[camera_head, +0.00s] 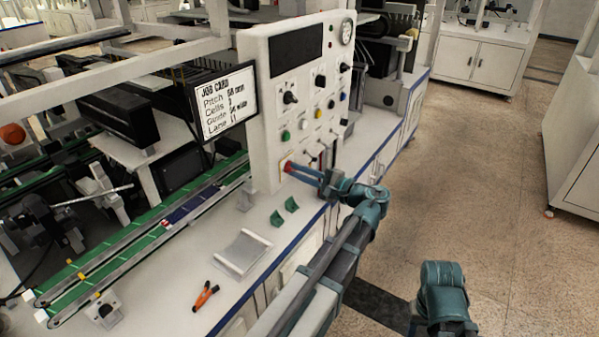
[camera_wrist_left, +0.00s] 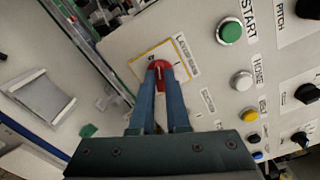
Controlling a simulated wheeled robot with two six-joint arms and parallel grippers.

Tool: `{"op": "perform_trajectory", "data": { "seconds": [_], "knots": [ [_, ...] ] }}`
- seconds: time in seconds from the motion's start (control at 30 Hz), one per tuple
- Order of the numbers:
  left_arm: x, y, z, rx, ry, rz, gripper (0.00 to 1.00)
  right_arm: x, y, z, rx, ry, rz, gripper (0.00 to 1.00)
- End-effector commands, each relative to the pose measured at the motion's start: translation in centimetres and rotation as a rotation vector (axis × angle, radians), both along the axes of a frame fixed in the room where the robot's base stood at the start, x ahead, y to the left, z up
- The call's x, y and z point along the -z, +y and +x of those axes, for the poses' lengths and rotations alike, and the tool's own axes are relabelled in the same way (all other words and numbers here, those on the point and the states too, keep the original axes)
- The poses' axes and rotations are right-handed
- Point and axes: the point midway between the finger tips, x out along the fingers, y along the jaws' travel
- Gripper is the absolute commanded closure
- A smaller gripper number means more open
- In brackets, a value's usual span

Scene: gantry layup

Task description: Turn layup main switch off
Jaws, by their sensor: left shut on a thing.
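The layup main switch is a red rotary knob (camera_wrist_left: 160,70) on a pale plate with a yellow border (camera_wrist_left: 179,52). In the head view the knob (camera_head: 288,166) sits low on the left of the white control panel (camera_head: 262,130). My left gripper (camera_head: 294,168) reaches it from the right. In the left wrist view the blue fingers of this gripper (camera_wrist_left: 161,82) are closed on the knob, one on each side, and partly cover it. The small lettering beside the plate is too blurred to read surely. My right gripper is not in view.
A green START button (camera_wrist_left: 230,32), a white button (camera_wrist_left: 242,80) and a yellow button (camera_wrist_left: 250,114) are nearby. A job card screen (camera_head: 228,101) stands left of the panel.

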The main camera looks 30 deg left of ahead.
Motion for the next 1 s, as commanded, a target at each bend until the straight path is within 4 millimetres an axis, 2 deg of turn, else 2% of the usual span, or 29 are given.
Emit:
{"op": "perform_trajectory", "data": {
  "seconds": [0.2, 0.5, 1.0],
  "knots": [
    [0.15, -0.02, -0.07, -0.001, -0.178, -0.017, 1.00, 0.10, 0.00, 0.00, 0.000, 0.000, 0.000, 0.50],
    [0.22, -0.02, -0.09, -0.001, -0.355, -0.031, 1.00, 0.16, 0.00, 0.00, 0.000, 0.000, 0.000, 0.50],
    [0.28, -0.03, -0.12, -0.001, -0.444, -0.039, 1.00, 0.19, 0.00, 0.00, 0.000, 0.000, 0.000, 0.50]
  ]
}}
